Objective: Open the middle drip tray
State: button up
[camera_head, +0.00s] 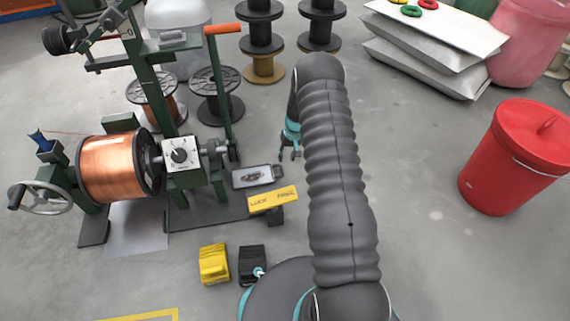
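A shallow grey tray (243,182) with something dark in its middle lies low at the right foot of the green winding machine (185,180). It is the only tray-like thing I can make out, and I cannot tell whether it is the middle drip tray. My gripper (290,156) points down just above and right of the tray in the picture, apart from it. Its small dark fingers look spread, with nothing between them. My grey ribbed arm hides the floor to the right of the gripper.
A yellow lettered block (272,199) sits just below the tray. Yellow (214,264) and black (252,262) pedals lie nearer. A copper spool (112,168) is on the machine. Black spools (262,40) stand behind. A red bin (515,155) stands right, with clear floor before it.

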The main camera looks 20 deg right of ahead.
jog(key=shift+s+d+r, duration=0.1)
jog(key=shift+d+r, duration=0.1)
jog(key=shift+r, duration=0.9)
jog(key=shift+s+d+r, duration=0.1)
jog(key=shift+d+r, duration=0.05)
jog(key=shift+r, duration=0.95)
jog(key=s+a+r+m+g, duration=0.1)
jog(key=s+a+g, duration=0.1)
jog(key=s, duration=0.6)
jog(key=s+a+r+t+p, duration=0.2)
jog(key=s+r, duration=0.8)
jog(key=r, duration=0.6)
jog(key=s+a+r+n+t+h+p, duration=0.1)
jog(key=s+a+r+t+p, duration=0.2)
jog(key=r, duration=1.4)
jog(key=s+a+r+n+t+h+p, duration=0.1)
jog(key=s+a+r+p, duration=0.3)
jog(key=s+r, duration=1.2)
jog(key=a+r+t, duration=0.1)
jog(key=a, duration=0.2)
jog(key=shift+s+a, duration=0.15)
jog(key=shift+s, duration=0.2)
jog(key=shift+a+r, duration=0.1)
